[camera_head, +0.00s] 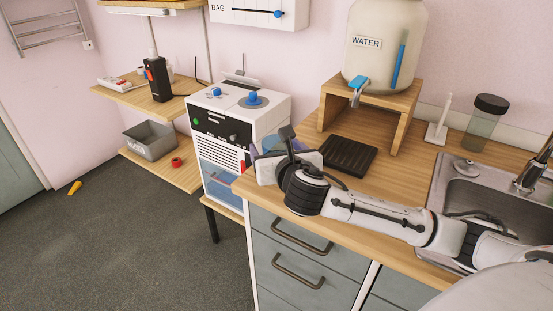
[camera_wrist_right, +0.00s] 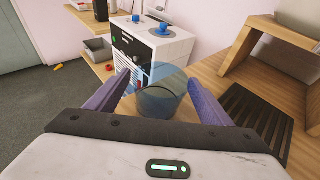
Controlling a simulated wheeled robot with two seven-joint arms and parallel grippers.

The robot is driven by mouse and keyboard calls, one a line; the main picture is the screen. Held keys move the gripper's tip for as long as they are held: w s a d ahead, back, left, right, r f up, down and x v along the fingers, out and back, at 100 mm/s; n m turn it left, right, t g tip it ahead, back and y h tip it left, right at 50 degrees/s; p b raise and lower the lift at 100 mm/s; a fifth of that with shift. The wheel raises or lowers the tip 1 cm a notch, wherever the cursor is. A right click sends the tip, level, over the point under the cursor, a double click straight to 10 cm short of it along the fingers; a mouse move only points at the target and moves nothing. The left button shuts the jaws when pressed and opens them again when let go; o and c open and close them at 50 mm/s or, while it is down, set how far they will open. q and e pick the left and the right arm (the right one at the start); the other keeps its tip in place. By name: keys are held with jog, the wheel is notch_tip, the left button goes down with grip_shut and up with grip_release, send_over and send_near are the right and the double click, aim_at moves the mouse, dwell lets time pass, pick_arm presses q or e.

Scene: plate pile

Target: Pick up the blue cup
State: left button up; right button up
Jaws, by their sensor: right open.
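A see-through blue cup (camera_wrist_right: 158,102) stands upright on the wooden counter near its left end. In the wrist view it sits between the two purple fingers of my right gripper (camera_wrist_right: 159,82), which are spread wide on either side of it. A gap shows on each side at the near part; contact at the tips is hard to tell. In the head view my right gripper (camera_head: 275,152) reaches left over the counter and hides most of the cup. My left gripper is not in view.
A dark drip grid (camera_head: 346,155) and a wooden stand (camera_head: 402,108) with a water jar (camera_head: 385,50) are behind my right arm. A white machine (camera_head: 243,112) stands left of the counter's edge. A sink (camera_head: 487,200) is at the right.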

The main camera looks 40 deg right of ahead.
aim_at(274, 146)
jog(key=shift+x, duration=1.5)
jog(key=c, duration=1.1)
